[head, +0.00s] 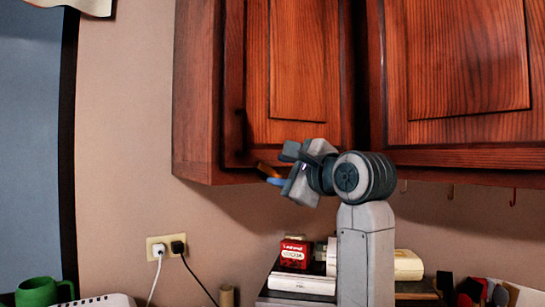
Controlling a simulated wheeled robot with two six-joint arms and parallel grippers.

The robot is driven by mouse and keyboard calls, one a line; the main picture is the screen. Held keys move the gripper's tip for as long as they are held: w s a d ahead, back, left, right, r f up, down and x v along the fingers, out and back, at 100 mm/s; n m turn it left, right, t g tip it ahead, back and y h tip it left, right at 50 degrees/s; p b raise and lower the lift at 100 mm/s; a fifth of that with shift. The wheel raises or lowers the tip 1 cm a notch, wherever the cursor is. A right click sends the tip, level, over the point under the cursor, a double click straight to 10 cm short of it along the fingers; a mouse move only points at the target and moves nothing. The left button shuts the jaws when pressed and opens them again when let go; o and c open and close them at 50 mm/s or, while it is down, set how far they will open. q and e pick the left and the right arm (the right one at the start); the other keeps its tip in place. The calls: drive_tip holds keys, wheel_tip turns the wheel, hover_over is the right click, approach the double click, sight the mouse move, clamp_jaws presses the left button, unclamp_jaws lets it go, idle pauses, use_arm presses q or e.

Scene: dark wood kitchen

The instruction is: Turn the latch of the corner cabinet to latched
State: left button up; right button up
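The corner cabinet (298,60) is a dark red-brown wooden wall cabinet with a framed door. My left gripper (280,171) is raised to the lower left part of this door, near its bottom edge. A small orange-brown piece (266,169), perhaps the latch, shows just left of the gripper, with a small blue piece below it. The gripper's own body hides most of this spot. I cannot tell whether the fingers touch the latch, how the latch is turned, or whether they are closed. My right gripper is not in view.
A second cabinet door (460,60) is to the right, with hooks under it. Below are a red box (295,253), a cream-coloured box (408,265) and a green mug (36,292). A wall outlet (165,246) holds two plugs. The wall left of the cabinet is clear.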

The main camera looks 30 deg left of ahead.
sight(268, 169)
use_arm(q)
drive_tip(key=shift+p+x, duration=0.55)
drive_tip(key=shift+x, duration=1.5)
drive_tip(key=shift+f, duration=0.1)
clamp_jaws()
